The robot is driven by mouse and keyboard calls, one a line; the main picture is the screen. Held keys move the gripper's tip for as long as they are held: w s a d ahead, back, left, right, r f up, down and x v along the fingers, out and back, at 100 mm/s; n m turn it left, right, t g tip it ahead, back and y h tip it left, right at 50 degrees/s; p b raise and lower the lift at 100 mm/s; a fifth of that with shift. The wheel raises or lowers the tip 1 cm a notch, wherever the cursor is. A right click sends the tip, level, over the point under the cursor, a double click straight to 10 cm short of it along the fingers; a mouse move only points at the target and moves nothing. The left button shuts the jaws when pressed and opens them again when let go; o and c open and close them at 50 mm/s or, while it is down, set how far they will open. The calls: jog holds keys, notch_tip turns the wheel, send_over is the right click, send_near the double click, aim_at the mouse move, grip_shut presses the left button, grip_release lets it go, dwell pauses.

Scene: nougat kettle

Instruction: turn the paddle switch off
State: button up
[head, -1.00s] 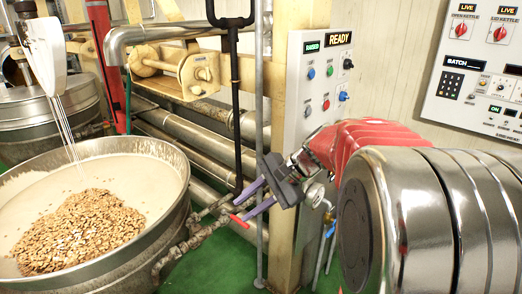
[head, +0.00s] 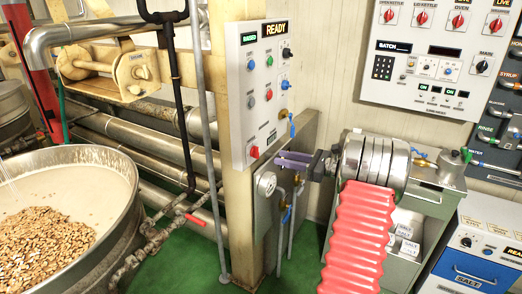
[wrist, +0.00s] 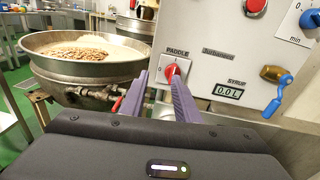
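The paddle switch is a small red knob (wrist: 172,73) on a white plate, under the word PADDLE in the wrist view. In the head view it is the red knob (head: 254,152) low on the left of the grey-white panel (head: 262,100). My gripper (head: 280,161) has two purple fingers and points left toward the lower part of the panel. In the wrist view its fingers (wrist: 157,80) stand apart with nothing between them. The knob is just beyond the right fingertip, which covers its lower edge. Contact cannot be told.
A steel kettle (head: 112,232) holding nuts and a pale mass stands at the left. A blue-handled tap (wrist: 281,95) juts out right of the knob. Pipes with blue valves (head: 286,215) hang below the panel. A blue salt bin (head: 484,268) stands at the lower right.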

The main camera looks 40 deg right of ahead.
aim_at(258, 148)
jog(key=d, duration=0.1)
jog(key=s+d, duration=0.1)
jog(key=d+m+t, duration=0.1)
jog(key=shift+s+d+f+h, duration=0.15)
jog(key=shift+d+f+h, duration=0.15)
jog(key=shift+f, duration=0.1)
jog(key=x, duration=1.4)
jog(key=shift+f, duration=0.1)
jog(key=shift+s, duration=0.1)
grip_shut()
jog(key=shift+a, duration=0.15)
